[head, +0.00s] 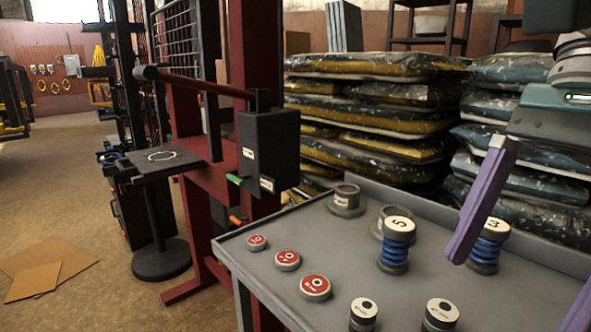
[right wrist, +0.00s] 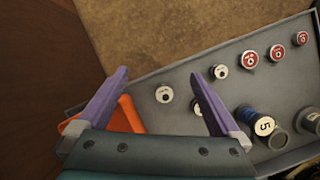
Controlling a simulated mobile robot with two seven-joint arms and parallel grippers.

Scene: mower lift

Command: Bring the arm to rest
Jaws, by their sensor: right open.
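My right gripper (head: 512,295) comes in at the right edge of the head view, above the grey metal table (head: 300,245). Its two purple fingers are spread apart. In the right wrist view the right gripper (right wrist: 160,75) is open, with nothing held between the fingers. A small white-topped cylinder (right wrist: 165,94) shows on the table below, in the gap between them. An orange object (right wrist: 128,115) lies partly hidden behind the left finger and the gripper body. My left gripper is not in view.
The table bears red-topped discs (head: 287,259), white-topped cylinders (head: 363,312), blue spring pieces numbered 5 (head: 395,255) and 3 (head: 487,252), and grey flanged rings (head: 346,203). A red press frame (head: 265,100) stands left of it. Stacked wrapped bags (head: 370,95) fill the back.

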